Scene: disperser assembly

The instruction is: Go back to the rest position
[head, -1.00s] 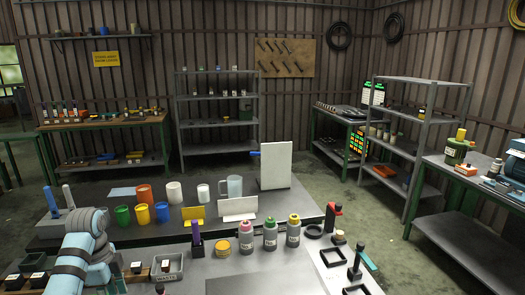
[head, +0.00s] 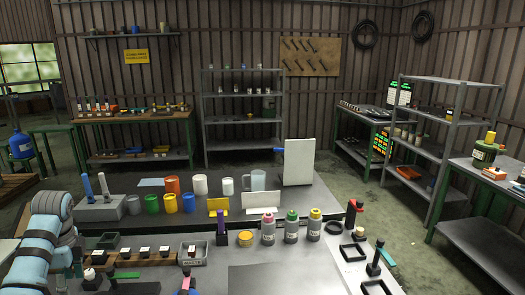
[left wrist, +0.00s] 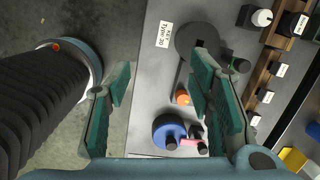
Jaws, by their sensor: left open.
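My left arm (head: 35,250) comes in at the lower left of the head view, beside the near left part of the workbench. In the left wrist view my left gripper (left wrist: 163,75) is open, with teal pads on both fingers and nothing between them. Below it are the bench's left edge and the floor. A blue round item (left wrist: 170,132) and an orange-topped item (left wrist: 182,97) lie near the right finger, apart from it as far as I can tell. My right gripper is in neither view.
On the bench stand several bottles (head: 268,230), coloured cups (head: 172,187), a grey bin (head: 193,255) and a white board (head: 299,162). Black square frames (head: 352,253) lie at the right. A bare grey plate (head: 270,280) lies at the front middle. Shelves stand behind.

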